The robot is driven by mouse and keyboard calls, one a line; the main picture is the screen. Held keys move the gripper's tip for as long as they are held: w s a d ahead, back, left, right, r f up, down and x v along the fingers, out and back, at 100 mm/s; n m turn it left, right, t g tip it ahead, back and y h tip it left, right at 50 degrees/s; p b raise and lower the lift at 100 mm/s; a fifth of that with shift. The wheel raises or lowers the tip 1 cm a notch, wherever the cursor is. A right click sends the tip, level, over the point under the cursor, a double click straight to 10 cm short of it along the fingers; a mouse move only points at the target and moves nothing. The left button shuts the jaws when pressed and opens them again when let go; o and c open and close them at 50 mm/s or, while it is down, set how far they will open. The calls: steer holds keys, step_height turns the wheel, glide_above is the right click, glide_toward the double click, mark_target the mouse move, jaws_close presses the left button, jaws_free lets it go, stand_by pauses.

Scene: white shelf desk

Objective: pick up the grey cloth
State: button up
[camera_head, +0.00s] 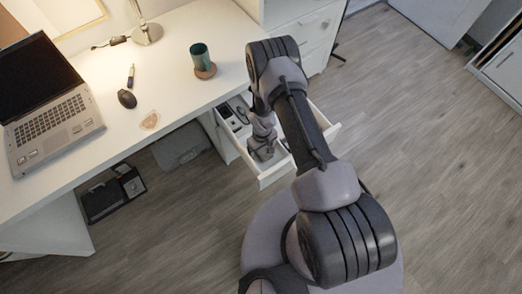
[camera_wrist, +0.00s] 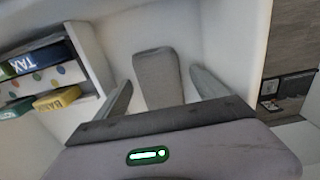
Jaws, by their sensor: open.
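A grey, flat, elongated piece that looks like the folded grey cloth (camera_wrist: 157,76) lies on the white drawer bottom in the wrist view. My gripper (camera_wrist: 162,84) is open, with one finger on each side of it and a visible gap to each. The near end of the cloth is hidden behind the gripper body. In the head view my gripper (camera_head: 262,148) is down inside the open white drawer (camera_head: 273,176), and I cannot make out the cloth there.
A compartment with coloured boxes (camera_wrist: 48,100) is left of my gripper in the wrist view. White drawer walls stand close around. On the desk are a laptop (camera_head: 50,103), a mouse (camera_head: 127,98) and a green cup (camera_head: 200,56). The floor (camera_head: 420,130) at right is clear.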

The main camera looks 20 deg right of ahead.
mark_target(262, 149)
steer(key=shift+r, duration=0.15)
steer(key=c, duration=1.5)
step_height(262, 149, up, 10)
steer(key=p, duration=0.3)
steer(key=shift+p, duration=0.3)
